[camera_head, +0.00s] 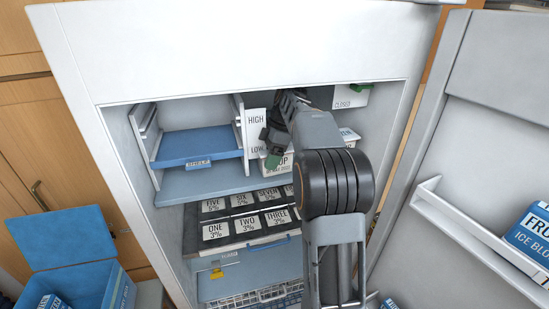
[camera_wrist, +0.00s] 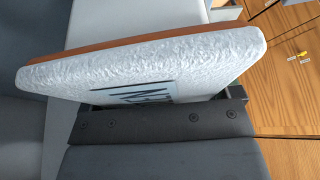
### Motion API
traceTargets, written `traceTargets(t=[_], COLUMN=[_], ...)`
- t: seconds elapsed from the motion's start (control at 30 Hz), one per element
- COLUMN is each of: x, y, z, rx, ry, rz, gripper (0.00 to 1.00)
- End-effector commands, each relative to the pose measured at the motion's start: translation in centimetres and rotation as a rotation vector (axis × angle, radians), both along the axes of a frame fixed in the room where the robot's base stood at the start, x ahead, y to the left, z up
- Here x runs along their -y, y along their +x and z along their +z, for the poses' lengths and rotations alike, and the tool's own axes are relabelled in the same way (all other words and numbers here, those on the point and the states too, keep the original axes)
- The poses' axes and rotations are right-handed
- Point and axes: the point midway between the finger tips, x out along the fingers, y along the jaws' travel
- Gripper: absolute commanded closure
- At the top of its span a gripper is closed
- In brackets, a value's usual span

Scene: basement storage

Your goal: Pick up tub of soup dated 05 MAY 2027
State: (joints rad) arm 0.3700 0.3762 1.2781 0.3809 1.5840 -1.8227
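In the head view, a white tub (camera_head: 281,163) with a label ending in "UP" stands inside the open freezer, beside the blue shelf. Its small date line is too small to read surely. My gripper (camera_head: 270,143) is inside the freezer just above and left of this label, with a small green patch beside it. In the wrist view, a white frosty block (camera_wrist: 130,65) with an orange edge and a partly visible dark-lettered label lies close across the dark gripper bar (camera_wrist: 160,118). I cannot tell whether the fingers grip it.
A blue shelf (camera_head: 200,143) is at left inside the freezer. Numbered labelled packs (camera_head: 250,222) fill a drawer below. Another white container (camera_head: 347,135) is partly behind my arm. The open door (camera_head: 480,170) is at right with an ice block box (camera_head: 530,238). A blue bin (camera_head: 85,285) stands lower left.

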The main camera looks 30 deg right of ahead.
Motion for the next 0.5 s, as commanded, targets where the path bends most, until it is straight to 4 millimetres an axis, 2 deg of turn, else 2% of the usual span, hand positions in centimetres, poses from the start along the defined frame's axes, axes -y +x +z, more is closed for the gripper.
traceTargets(t=[0.07, 0.4, 0.5], x=[0.01, 0.02, 0.02], y=[0.0, 0.01, 0.01], z=[0.01, 0.01, 0.1], rx=[0.0, 0.0, 0.002], ry=[0.0, 0.0, 0.0], rz=[0.0, 0.0, 0.0], gripper=[0.24, 0.56, 0.59])
